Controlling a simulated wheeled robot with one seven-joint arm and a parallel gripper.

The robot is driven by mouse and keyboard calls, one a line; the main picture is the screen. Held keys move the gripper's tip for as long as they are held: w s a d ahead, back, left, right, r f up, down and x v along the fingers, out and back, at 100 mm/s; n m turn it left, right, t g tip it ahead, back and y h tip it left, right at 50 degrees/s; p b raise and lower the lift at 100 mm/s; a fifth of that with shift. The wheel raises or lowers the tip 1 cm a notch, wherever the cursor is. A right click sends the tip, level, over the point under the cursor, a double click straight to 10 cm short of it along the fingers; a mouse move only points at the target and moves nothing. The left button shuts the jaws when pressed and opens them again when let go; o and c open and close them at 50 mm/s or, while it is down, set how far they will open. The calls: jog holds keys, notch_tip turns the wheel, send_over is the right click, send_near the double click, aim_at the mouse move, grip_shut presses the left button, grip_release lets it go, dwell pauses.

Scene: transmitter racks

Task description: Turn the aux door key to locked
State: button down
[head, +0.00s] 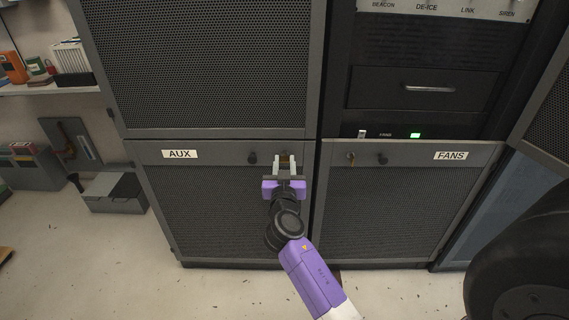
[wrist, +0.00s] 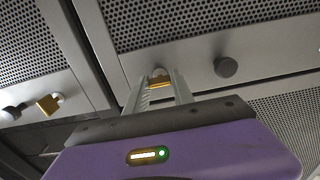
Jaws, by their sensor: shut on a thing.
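The aux door (head: 215,210) is the lower left mesh panel, marked by the AUX label (head: 180,154). It looks shut. My gripper (head: 285,162) is at its top right corner, with a finger on each side of the aux door key. The key shows as a small brass piece (wrist: 160,83) between the fingertips in the wrist view. My gripper (wrist: 158,84) is shut on this key. The fingers hide part of the key, and I cannot tell which way it is turned.
A dark round knob (head: 252,158) sits just left of the aux key. The fans door (head: 400,210) to the right has its own brass key (head: 351,158) and dark knob (head: 383,159). A black tyre (head: 525,260) stands at lower right. The floor at left is mostly clear.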

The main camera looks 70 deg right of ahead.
jog(key=n, duration=0.9)
jog(key=shift+p, duration=0.3)
jog(key=n+p, duration=0.1)
jog(key=n, duration=0.3)
jog(key=shift+r+n, duration=0.1)
jog(key=shift+n, duration=0.3)
jog(key=shift+n+p, duration=1.05)
jog(key=shift+n, duration=0.95)
jog(key=c, duration=1.1)
grip_release()
